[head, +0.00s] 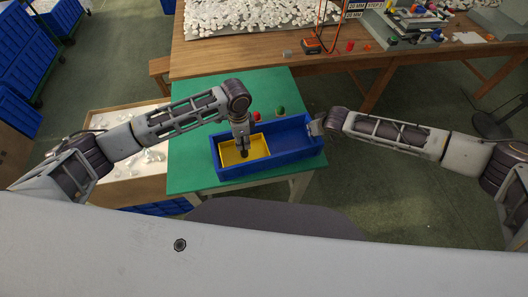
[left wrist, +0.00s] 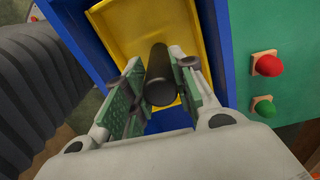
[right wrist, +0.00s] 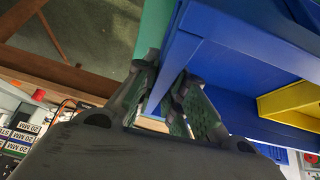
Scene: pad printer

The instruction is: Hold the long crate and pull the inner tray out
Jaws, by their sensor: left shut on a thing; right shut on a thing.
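The long blue crate (head: 290,165) lies on the green table top. The yellow inner tray (head: 228,156) sits inside its left part; the right part of the crate is empty. In the left wrist view the tray (left wrist: 125,30) carries a black cylindrical handle (left wrist: 160,72). My left gripper (head: 243,150) points down over the tray and is shut on this handle. My right gripper (head: 315,128) is at the crate's right end, shut on the end wall. In the right wrist view the fingers (right wrist: 165,105) sit either side of the blue wall (right wrist: 172,70).
A red button (head: 257,116) and a green button (head: 280,110) are on the green table (head: 190,150) behind the crate. A wooden bench (head: 220,58) with machines and white parts stands further back. A box of white parts (head: 120,185) is at the left.

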